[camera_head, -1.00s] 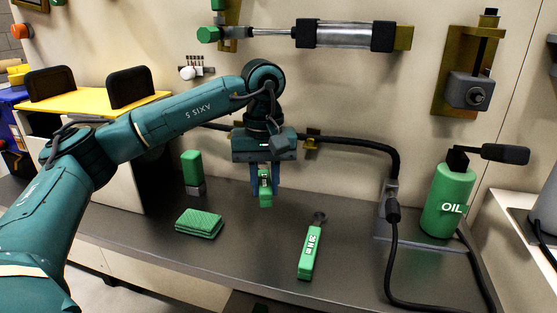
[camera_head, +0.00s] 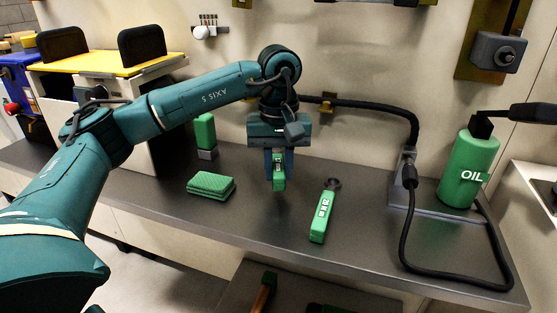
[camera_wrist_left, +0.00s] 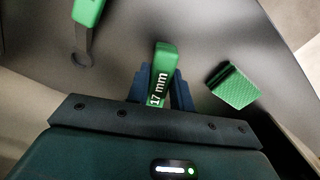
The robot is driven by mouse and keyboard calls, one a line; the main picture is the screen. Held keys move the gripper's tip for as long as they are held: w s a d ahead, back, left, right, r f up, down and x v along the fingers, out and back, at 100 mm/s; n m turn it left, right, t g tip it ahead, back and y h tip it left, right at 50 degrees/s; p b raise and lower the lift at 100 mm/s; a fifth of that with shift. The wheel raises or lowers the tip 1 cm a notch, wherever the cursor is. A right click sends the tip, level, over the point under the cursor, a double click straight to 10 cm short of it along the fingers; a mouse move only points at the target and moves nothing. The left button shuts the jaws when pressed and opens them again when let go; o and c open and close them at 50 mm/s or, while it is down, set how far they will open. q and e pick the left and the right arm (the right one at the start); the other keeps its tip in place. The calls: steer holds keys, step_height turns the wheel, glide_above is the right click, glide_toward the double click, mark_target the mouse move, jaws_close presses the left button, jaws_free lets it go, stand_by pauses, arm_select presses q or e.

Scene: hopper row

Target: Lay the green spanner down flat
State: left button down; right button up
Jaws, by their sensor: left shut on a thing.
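My left gripper (camera_head: 279,168) is shut on a green spanner (camera_head: 279,184), which hangs upright with its green end down over the grey bench. In the left wrist view the held spanner (camera_wrist_left: 164,62) shows a "17 mm" label and sits between the fingers of my left gripper (camera_wrist_left: 161,88). Its upper part is hidden by the gripper. I cannot tell whether its lower end touches the bench. A second green-handled tool (camera_head: 322,216) with a dark ring end lies flat on the bench to the right; it also shows in the left wrist view (camera_wrist_left: 88,12). My right gripper is not in view.
A folded green cloth (camera_head: 211,185) lies left of the gripper, with a green-and-grey block (camera_head: 205,135) behind it. A green oil can (camera_head: 468,170) and a black cable (camera_head: 408,225) stand at the right. The bench (camera_head: 265,225) is bare in front of the gripper.

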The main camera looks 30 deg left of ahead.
mark_target(279, 194)
arm_select(q)
steer(key=shift+f, duration=0.55)
steer(key=shift+f, duration=0.15)
steer(key=shift+f+b, duration=0.9)
steer(key=shift+f, duration=0.05)
steer(key=c, duration=1.1)
jaws_free()
steer(key=shift+c, duration=0.2)
